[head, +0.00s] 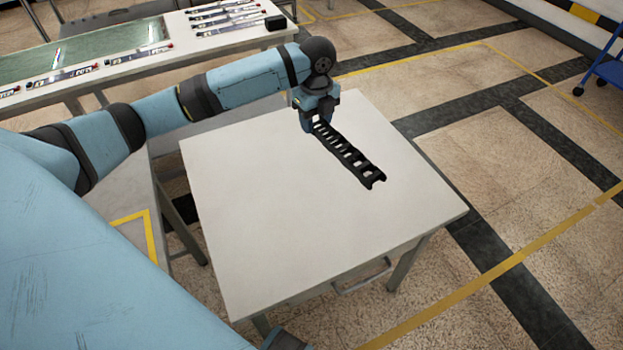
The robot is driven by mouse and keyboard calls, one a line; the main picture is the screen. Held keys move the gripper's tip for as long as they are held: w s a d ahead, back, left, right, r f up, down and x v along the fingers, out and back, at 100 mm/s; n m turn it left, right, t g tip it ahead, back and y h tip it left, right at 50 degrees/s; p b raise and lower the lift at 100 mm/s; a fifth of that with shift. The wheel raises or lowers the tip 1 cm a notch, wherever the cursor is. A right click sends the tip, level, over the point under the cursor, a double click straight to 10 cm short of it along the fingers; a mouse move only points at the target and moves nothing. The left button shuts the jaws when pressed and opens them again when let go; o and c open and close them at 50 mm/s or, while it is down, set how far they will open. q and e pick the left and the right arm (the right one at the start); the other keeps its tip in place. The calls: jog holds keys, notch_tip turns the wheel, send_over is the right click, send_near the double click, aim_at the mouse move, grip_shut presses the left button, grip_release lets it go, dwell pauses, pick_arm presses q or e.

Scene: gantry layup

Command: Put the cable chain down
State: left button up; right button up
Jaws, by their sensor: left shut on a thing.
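The cable chain (350,157) is a straight black ladder-like strip over the far right part of the white table (260,220). My left gripper (312,122) points down and is shut on the chain's far left end. The rest of the chain runs from the gripper toward the lower right. I cannot tell whether the chain touches the table top or hangs slightly above it. My right gripper does not show clearly; only a dark piece of my body is at the bottom edge.
The table top is bare to the left and in front of the chain. A long bench (130,62) with a green mat (100,44), several strip-like parts and a small black box (275,22) stands behind. A blue cart (606,72) is at the far right. Open floor lies to the right.

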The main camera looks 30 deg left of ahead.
aim_at(314, 177)
pick_arm(q)
jog(key=shift+w+a+m+b, duration=0.3)
jog(key=shift+w+a+m, duration=0.1)
jog(key=shift+m, duration=0.4)
notch_tip(314, 177, down, 20)
jog(key=shift+r+b, duration=0.2)
jog(key=shift+b, duration=1)
jog(key=o, duration=1.1)
jog(key=shift+f, duration=0.1)
notch_tip(314, 177, up, 12)
jog(key=shift+w+r+p, duration=0.1)
jog(key=shift+r+p, duration=0.05)
jog(key=shift+p, duration=0.65)
